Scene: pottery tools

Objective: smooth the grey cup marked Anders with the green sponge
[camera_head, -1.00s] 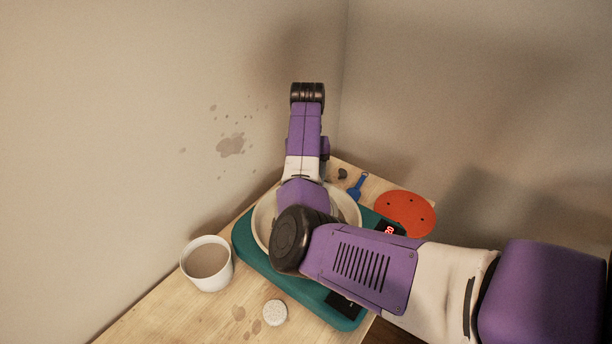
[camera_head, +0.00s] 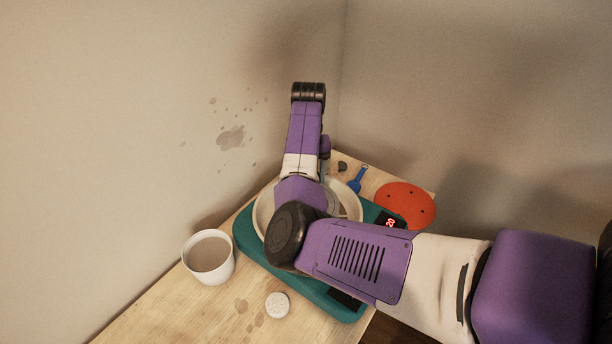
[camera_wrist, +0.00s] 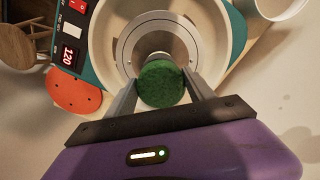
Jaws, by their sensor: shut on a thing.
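My gripper (camera_wrist: 160,88) is shut on the green sponge (camera_wrist: 161,84) in the wrist view, with a finger on each side of it. The sponge is over the grey metal wheel head (camera_wrist: 188,38) of the pottery wheel. In the head view my arm hides the gripper, the sponge and the middle of the cream basin (camera_head: 262,213).
The teal wheel body (camera_head: 245,243) has a lit red display (camera_head: 390,222), reading 120 in the wrist view. A white mug of brown liquid (camera_head: 208,257) stands left, with a pale round piece (camera_head: 277,305) in front. An orange disc (camera_head: 405,205) and blue tool (camera_head: 357,181) lie behind.

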